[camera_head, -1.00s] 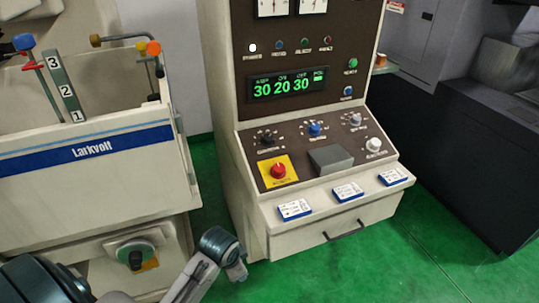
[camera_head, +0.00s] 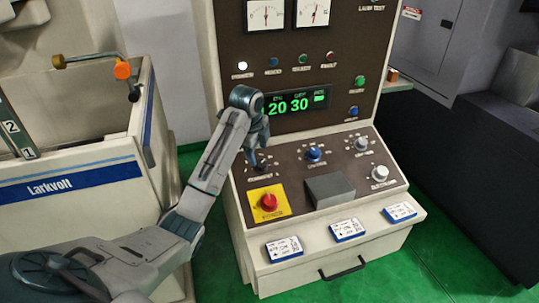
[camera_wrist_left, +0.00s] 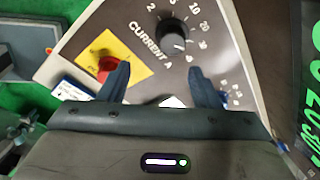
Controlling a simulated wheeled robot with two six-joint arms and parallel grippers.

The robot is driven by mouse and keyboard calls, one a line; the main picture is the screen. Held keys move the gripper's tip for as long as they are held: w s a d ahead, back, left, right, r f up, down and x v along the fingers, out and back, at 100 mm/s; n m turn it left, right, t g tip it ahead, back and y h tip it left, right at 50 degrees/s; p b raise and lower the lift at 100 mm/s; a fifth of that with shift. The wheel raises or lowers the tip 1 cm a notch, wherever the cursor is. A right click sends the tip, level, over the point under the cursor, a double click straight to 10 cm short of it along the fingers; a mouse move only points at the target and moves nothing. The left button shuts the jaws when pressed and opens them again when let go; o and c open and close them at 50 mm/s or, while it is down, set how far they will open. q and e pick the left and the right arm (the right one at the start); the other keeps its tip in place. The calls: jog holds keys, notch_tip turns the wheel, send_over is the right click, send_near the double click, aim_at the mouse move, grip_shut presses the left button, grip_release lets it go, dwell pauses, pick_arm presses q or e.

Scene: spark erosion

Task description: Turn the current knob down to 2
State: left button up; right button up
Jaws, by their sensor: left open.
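The current knob (camera_wrist_left: 172,35) is black and round, on a dark panel lettered "CURRENT A" in the left wrist view. Its scale shows a 2 at upper left and a 10 at upper right. A pale mark on the knob faces lower right, toward the high end; the exact number is unclear. My left gripper (camera_wrist_left: 158,68) is open, its two fingers apart and short of the knob with nothing between them. In the head view my left gripper (camera_head: 256,160) hangs over the knob and mostly hides it. My right gripper is not in view.
A red knob on a yellow plate (camera_head: 268,201) sits just below the current knob. A blue knob (camera_head: 314,154) is to its right, with a grey block (camera_head: 329,190) below. The green display (camera_head: 298,104) shows 20 and 30; my arm covers its left part.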

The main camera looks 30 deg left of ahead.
aim_at(262, 163)
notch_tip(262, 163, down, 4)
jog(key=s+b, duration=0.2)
jog(key=b, duration=0.2)
pick_arm(q)
jog(key=shift+w+a+f+m+p, duration=0.15)
jog(key=shift+w+a+f+p, duration=0.15)
jog(key=shift+w+p, duration=0.25)
jog(key=shift+w+a+f+m+p, duration=0.15)
jog(key=shift+w+f+p, duration=0.25)
jog(key=shift+p, duration=0.2)
jog(key=p+x, duration=0.1)
jog(key=x, duration=0.3)
jog(key=shift+w+f+p, duration=0.1)
jog(key=shift+f+p, duration=0.05)
jog(key=shift+p, duration=0.15)
jog(key=shift+w+f, duration=0.1)
jog(key=shift+f, duration=0.6)
jog(key=shift+w+f, duration=0.1)
jog(key=shift+f, duration=0.15)
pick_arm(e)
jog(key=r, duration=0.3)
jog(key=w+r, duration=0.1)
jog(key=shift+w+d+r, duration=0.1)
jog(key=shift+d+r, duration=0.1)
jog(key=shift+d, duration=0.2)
pick_arm(q)
jog(key=c, duration=1)
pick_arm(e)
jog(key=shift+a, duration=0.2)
